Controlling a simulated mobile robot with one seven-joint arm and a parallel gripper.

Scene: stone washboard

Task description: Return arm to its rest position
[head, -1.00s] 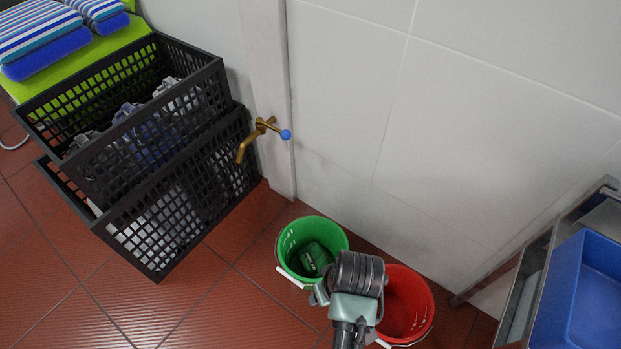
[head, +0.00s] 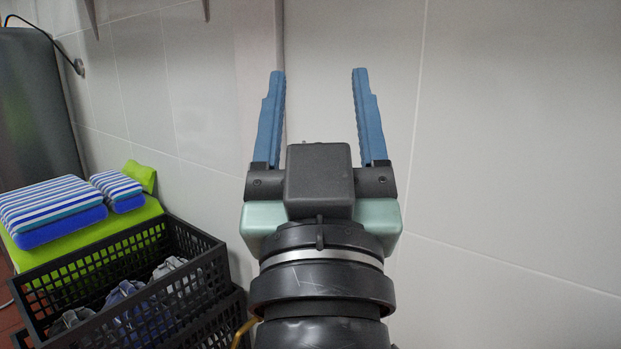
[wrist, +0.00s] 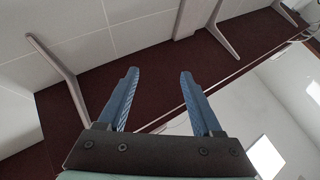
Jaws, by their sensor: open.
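My gripper (head: 318,95) is raised in the middle of the head view, with its two blue fingers pointing up and spread apart. Nothing is between the fingers. Behind it is a pale tiled wall. In the wrist view my gripper (wrist: 156,80) is also open and empty, and faces the underside of a dark red shelf (wrist: 180,70) on pale brackets.
A black crate (head: 130,245) with crumpled clothes sits at the lower left, above another crate. Behind it are striped blue-and-white cushions (head: 50,207) on a green surface. A grey rounded object (head: 38,110) stands at the far left. The wall to the right is bare.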

